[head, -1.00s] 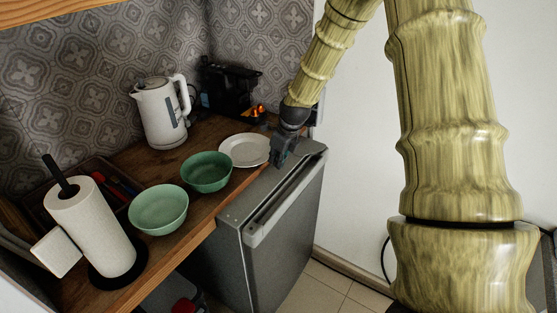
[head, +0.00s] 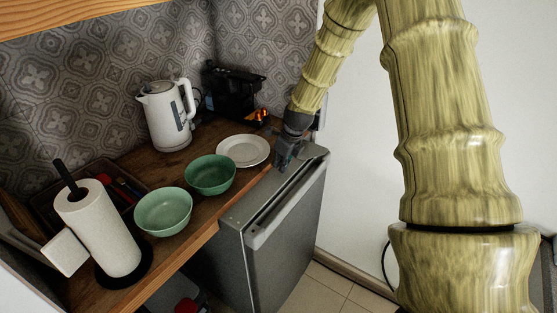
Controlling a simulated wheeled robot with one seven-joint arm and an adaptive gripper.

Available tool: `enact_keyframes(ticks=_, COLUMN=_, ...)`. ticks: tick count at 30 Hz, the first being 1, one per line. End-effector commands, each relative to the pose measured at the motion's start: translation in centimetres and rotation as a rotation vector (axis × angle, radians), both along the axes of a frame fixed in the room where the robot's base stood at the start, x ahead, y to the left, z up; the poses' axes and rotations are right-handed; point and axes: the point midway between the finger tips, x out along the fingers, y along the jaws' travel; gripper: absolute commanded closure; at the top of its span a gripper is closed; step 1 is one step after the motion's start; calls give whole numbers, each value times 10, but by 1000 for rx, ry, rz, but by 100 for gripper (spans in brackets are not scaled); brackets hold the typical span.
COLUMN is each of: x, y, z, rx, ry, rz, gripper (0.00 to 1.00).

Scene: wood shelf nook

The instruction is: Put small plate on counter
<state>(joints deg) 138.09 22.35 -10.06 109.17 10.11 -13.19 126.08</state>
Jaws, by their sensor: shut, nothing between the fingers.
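A small white plate (head: 243,150) lies flat on the wooden counter (head: 200,212), behind and right of the two green bowls. My gripper (head: 284,162) is just right of the plate, by the counter's front edge and over the top of the grey fridge. It is shut and holds nothing. The fingertips are small and dark in this view, and I cannot tell whether they touch the plate's rim.
Two green bowls (head: 163,211) stand left of the plate. A white kettle (head: 165,115), a black coffee machine (head: 232,90) and a paper towel roll (head: 99,230) stand on the counter. The grey fridge (head: 275,235) stands at the counter's front right.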

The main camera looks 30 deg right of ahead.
Motion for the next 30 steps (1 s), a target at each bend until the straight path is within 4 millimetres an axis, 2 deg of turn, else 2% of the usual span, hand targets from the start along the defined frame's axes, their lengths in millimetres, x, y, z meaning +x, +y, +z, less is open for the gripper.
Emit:
enact_keyframes(ticks=12, x=-21, y=-12, z=48, rx=-1, ry=-3, rz=-4, gripper=100)
enact_keyframes(ticks=21, x=-30, y=-14, z=83, rx=0, ry=-1, rz=-2, gripper=100)
enact_keyframes(ticks=30, x=-33, y=-15, z=96, rx=0, ry=0, rz=-1, gripper=100)
